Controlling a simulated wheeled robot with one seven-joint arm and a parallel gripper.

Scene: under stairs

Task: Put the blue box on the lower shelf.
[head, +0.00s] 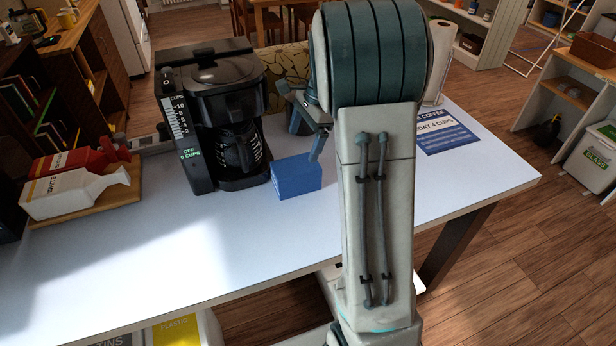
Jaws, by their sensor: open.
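The blue box (297,177) sits on the white table (250,235), just right of the coffee maker. Its top and front show. My gripper (307,138) is open and empty, above the box and close to it. My arm hides part of the gripper and the table behind it. A wooden shelf unit (581,66) stands at the right beyond the table, with a lower board (568,96) holding small things. I cannot tell whether this is the shelf meant.
A black coffee maker (222,115) stands close left of the box. A paper towel roll (440,60) and a blue-and-white sheet (447,132) are at the right. The table's front middle is clear.

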